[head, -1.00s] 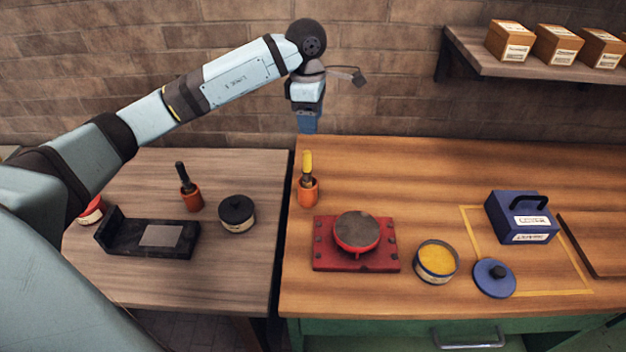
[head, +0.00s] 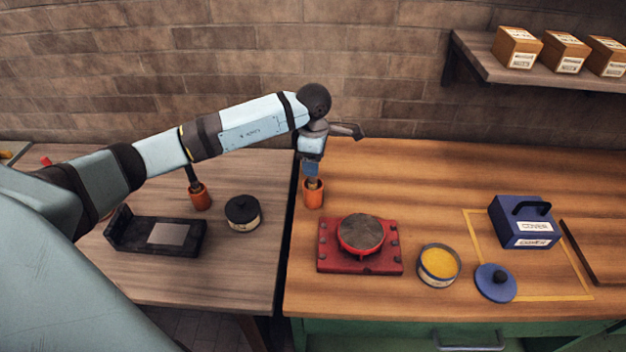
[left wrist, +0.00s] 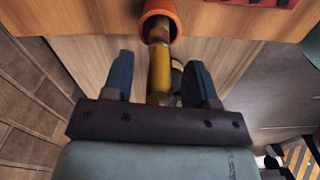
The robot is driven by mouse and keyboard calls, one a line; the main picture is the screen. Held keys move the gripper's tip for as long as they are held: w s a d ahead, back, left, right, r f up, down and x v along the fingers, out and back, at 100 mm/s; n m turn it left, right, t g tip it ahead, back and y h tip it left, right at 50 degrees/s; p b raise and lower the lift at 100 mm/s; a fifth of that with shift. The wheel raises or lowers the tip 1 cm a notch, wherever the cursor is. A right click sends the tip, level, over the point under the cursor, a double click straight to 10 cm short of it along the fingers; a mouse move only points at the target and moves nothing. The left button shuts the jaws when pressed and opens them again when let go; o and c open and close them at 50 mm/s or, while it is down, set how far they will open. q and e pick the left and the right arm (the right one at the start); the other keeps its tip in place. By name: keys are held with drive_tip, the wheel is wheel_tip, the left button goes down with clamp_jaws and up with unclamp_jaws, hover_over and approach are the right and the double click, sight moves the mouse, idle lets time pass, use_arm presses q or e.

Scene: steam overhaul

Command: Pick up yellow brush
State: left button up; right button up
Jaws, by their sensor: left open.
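The yellow brush (left wrist: 160,72) stands in an orange cup (head: 313,194) near the left edge of the right-hand wooden bench. In the head view my left gripper (head: 312,170) is right above the cup and hides the brush's yellow handle. In the left wrist view the yellow handle lies between the two blue fingers of my left gripper (left wrist: 160,80). The fingers are open, with a gap on each side of the handle. The orange cup also shows in the left wrist view (left wrist: 157,16). My right gripper is not in view.
A red plate with a round part (head: 360,258), an open yellow tin (head: 438,264), a blue lid (head: 495,282) and a blue box (head: 521,222) stand to the right. On the left bench are another orange cup (head: 200,198), a black-lidded tin (head: 242,213) and a black fixture (head: 155,236).

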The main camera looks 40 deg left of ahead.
use_arm(q)
drive_tip(key=shift+f, duration=0.6)
clamp_jaws()
drive_tip(key=shift+r, duration=0.15)
